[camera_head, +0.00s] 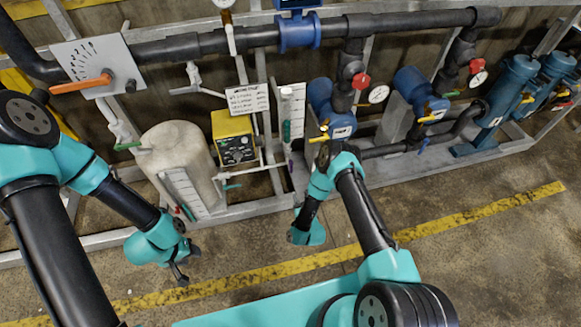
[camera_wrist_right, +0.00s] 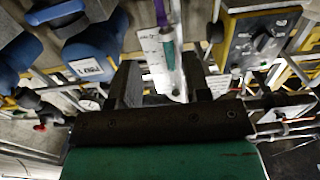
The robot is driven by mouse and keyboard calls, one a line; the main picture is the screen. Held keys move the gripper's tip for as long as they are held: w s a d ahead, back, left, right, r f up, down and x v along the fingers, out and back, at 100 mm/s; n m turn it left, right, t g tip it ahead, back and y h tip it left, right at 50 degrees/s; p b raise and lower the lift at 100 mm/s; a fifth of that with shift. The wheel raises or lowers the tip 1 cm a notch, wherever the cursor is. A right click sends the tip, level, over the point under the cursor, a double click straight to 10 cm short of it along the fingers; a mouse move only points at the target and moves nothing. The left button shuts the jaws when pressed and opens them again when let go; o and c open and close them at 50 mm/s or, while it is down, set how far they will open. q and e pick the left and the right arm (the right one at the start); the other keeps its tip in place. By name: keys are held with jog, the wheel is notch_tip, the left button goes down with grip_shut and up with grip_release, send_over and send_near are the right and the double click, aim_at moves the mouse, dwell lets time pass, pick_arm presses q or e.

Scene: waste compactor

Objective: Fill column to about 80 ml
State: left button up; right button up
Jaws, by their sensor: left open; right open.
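The narrow column stands against a white scale board (camera_head: 292,100) on the rack, between the yellow dosing pump (camera_head: 234,140) and a blue pump (camera_head: 330,108). A green part (camera_head: 286,131) shows on it. In the right wrist view, the board (camera_wrist_right: 151,45) with green (camera_wrist_right: 169,52) and purple (camera_wrist_right: 160,13) parts appears beyond my right gripper (camera_wrist_right: 164,88), which is open and empty. The liquid level and scale figures are too small to read. In the head view, my right gripper's fingers are not clear. My left gripper (camera_head: 182,275) is open and empty above the floor.
A pale tank (camera_head: 175,150) stands left of the yellow pump. A panel with an orange lever (camera_head: 82,84) is at the upper left. Pipes, gauges and red-handled valves crowd the right. The floor before the rack is clear, with a yellow line (camera_head: 450,220).

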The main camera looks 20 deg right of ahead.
aim_at(291, 167)
dwell(0.4)
jog(key=w, duration=1.7)
jog(key=shift+w+d, duration=0.15)
grip_shut()
